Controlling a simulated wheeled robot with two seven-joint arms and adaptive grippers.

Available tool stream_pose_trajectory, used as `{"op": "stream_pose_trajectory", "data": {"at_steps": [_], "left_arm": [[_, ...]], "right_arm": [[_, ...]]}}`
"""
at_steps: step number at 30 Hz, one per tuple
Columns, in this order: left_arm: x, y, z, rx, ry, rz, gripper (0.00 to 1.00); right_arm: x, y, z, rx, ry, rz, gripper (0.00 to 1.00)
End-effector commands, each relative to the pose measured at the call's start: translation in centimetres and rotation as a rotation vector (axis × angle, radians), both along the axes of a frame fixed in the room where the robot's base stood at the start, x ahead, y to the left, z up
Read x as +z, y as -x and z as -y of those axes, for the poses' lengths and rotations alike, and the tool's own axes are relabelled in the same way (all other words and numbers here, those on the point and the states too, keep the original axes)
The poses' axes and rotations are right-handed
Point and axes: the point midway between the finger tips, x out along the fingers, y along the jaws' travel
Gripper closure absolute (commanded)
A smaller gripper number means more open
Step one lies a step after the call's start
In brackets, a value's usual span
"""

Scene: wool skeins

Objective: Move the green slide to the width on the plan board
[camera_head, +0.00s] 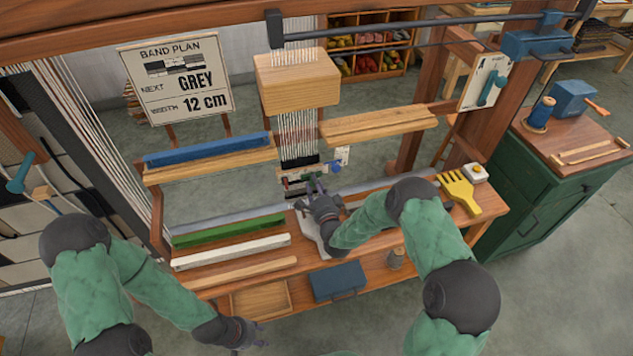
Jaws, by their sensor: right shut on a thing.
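The plan board (172,80) at the back left reads "BAND PLAN", "NEXT GREY" and "WIDTH 12 cm". White warp threads (297,135) hang from the wooden block to a small gauge at the bench's back edge, with red, green and blue parts. My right gripper (311,184) is at this gauge, just below the threads. It is shut on a small part there, apparently the green slide (297,181), which it largely hides. The gauge's scale is too small to read. My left gripper (263,335) is low in front of the bench, open and empty.
Green (228,230), white (230,252) and plain wooden (232,272) bars lie on the bench left of my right gripper. A yellow comb (460,192) lies at the right end. A blue box (338,281) sits at the front. A blue bar (207,148) rests on the left shelf.

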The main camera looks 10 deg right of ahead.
Motion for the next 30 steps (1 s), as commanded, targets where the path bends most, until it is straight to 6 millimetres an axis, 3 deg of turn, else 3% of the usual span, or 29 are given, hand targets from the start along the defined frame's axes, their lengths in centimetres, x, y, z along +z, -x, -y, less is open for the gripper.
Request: {"op": "stream_pose_trajectory", "data": {"at_steps": [2, 3, 5, 17, 23, 30], "left_arm": [[0.0, 0.0, 0.0, 0.0, 0.0, 0.0, 0.6], [0.0, 0.0, 0.0, 0.0, 0.0, 0.0, 0.6], [0.0, 0.0, 0.0, 0.0, 0.0, 0.0, 0.6], [0.0, 0.0, 0.0, 0.0, 0.0, 0.001, 0.6], [0.0, 0.0, 0.0, 0.0, 0.0, 0.001, 0.6], [0.0, 0.0, 0.0, 0.0, 0.0, 0.001, 0.6]], "right_arm": [[-0.1, 0.0, 0.0, -0.001, 0.0, -0.002, 1.0], [-0.1, 0.0, 0.0, -0.001, 0.0, -0.001, 0.57], [-0.1, 0.0, 0.0, -0.001, 0.0, -0.001, 0.44], [-0.1, 0.4, 0.1, -0.001, 0.0, 0.0, 0.44], [-0.1, 3.2, 0.2, -0.002, -0.001, -0.002, 0.44], [-0.1, 8.0, 0.4, -0.002, 0.0, -0.002, 0.44]]}}
